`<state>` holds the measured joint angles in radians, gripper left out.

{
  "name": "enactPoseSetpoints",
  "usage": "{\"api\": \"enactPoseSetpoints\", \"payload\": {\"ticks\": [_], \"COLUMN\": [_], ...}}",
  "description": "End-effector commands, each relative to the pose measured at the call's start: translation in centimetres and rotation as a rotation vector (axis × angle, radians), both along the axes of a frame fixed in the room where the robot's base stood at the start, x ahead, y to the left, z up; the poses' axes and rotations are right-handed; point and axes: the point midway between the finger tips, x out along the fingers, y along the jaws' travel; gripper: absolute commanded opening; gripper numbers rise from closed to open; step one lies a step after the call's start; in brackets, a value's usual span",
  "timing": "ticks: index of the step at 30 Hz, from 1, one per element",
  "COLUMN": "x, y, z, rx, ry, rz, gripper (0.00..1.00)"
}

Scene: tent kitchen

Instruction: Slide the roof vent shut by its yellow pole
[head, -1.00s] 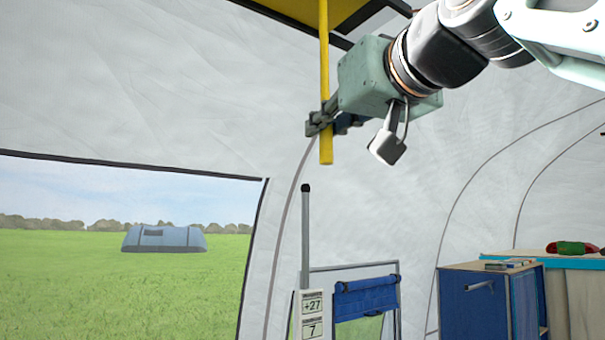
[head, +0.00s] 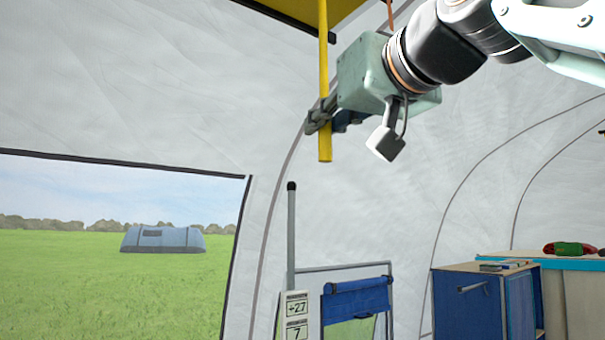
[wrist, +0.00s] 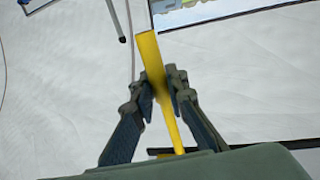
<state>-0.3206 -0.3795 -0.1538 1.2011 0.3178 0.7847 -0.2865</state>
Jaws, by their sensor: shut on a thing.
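The yellow pole (head: 323,80) hangs down from the yellow roof vent panel (head: 290,10) at the top of the head view. My gripper (head: 320,117) is shut on the pole near its lower end, with a short piece of pole below the fingers. In the wrist view the yellow pole (wrist: 155,65) runs between the two fingers of my gripper (wrist: 160,88). Only part of the vent panel shows at the top edge, so I cannot tell how much of the opening it covers.
A blue cabinet (head: 470,300) and a counter (head: 570,290) stand at the right. A window (head: 110,280) fills the lower left. The air around the pole is clear.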

Motion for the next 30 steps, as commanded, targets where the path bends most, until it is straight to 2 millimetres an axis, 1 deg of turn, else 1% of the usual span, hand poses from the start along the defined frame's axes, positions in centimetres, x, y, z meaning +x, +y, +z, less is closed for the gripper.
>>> {"api": "enactPoseSetpoints", "payload": {"ticks": [1,5,6,11,19,22,26,30], "x": [0.1,0.1,0.1,0.1,0.0,-0.5,-2.3,-5.1], "y": [-0.3,-0.3,-0.3,-0.3,-0.2,-0.4,-1.1,-2.3], "z": [0.1,0.1,0.1,0.1,0.1,0.1,0.2,0.2], "rx": [0.000,0.000,-0.001,0.000,0.000,0.000,0.001,0.001], "ry": [-0.003,-0.003,-0.004,-0.003,-0.002,-0.003,-0.005,-0.006], "rz": [-0.006,-0.007,-0.007,-0.006,-0.004,-0.004,-0.004,-0.005], "gripper": [0.00,0.00,0.14,0.31,0.31,0.31,0.31,0.31]}}
